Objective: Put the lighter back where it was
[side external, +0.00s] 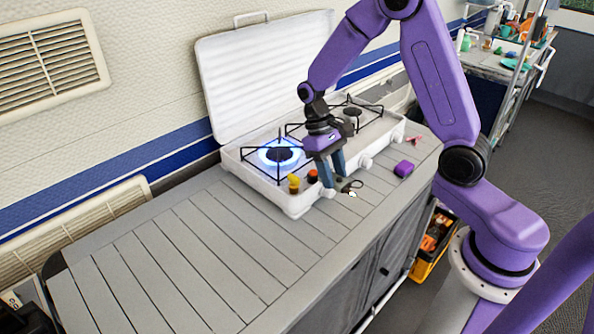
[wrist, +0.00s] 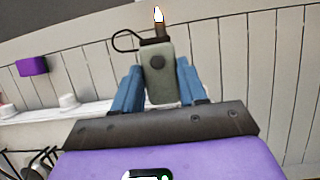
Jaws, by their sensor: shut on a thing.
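My gripper (side external: 334,170) points down over the front edge of the white stove. It is shut on the lighter, which shows clearly in the wrist view (wrist: 159,80) as a grey-green body between the two blue fingers. The lighter has a dark wire loop at its side and a small flame at its tip. In the side view it is small and mostly hidden by the fingers, with a bright spot at its end. The stove (side external: 297,203) has its lid open, and its left burner (side external: 279,154) burns with a blue flame.
A purple block (side external: 403,168) lies on the slatted counter (side external: 195,255), right of my gripper. A small yellow item (side external: 294,179) and an orange-red item (side external: 312,176) are at the stove's front left. A small red item (side external: 414,139) lies farther right. The counter's left part is clear.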

